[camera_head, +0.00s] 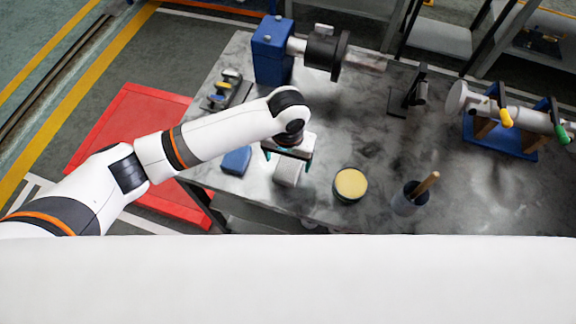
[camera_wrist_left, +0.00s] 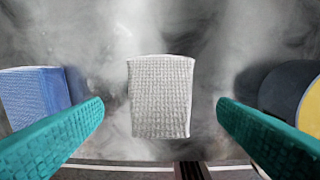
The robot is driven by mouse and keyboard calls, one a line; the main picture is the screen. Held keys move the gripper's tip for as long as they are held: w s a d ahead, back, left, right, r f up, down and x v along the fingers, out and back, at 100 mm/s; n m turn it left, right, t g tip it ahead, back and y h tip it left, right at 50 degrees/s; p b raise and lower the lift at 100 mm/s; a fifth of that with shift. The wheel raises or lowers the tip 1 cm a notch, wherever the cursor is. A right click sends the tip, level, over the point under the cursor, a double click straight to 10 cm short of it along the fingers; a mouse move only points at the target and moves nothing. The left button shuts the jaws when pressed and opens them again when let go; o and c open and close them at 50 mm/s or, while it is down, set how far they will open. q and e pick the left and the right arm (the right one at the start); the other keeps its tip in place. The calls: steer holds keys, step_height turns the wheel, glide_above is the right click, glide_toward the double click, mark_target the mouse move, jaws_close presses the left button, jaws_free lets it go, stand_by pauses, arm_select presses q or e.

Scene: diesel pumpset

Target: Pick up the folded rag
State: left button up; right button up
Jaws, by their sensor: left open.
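The folded rag (camera_head: 287,173) is a light grey, textured block lying on the grey table. It shows whole in the left wrist view (camera_wrist_left: 160,97), between and beyond the two teal fingers. My left gripper (camera_head: 287,160) is above the rag in the head view, open and empty, with one finger to each side of it. In the left wrist view there are clear gaps between the fingers and the rag. My right gripper is not in view.
A blue folded block (camera_head: 236,160) lies left of the rag. A round tin with a yellow top (camera_head: 350,184) stands to its right, then a dark cup with a wooden handle (camera_head: 411,197). The table's front edge is close.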

mark_target(288, 167)
arm_select(q)
steer(key=shift+f, duration=1.55)
steer(key=shift+c, duration=0.5)
steer(key=c, duration=1)
steer(key=shift+o, duration=0.2)
step_height(288, 167, up, 10)
steer(key=b, duration=0.1)
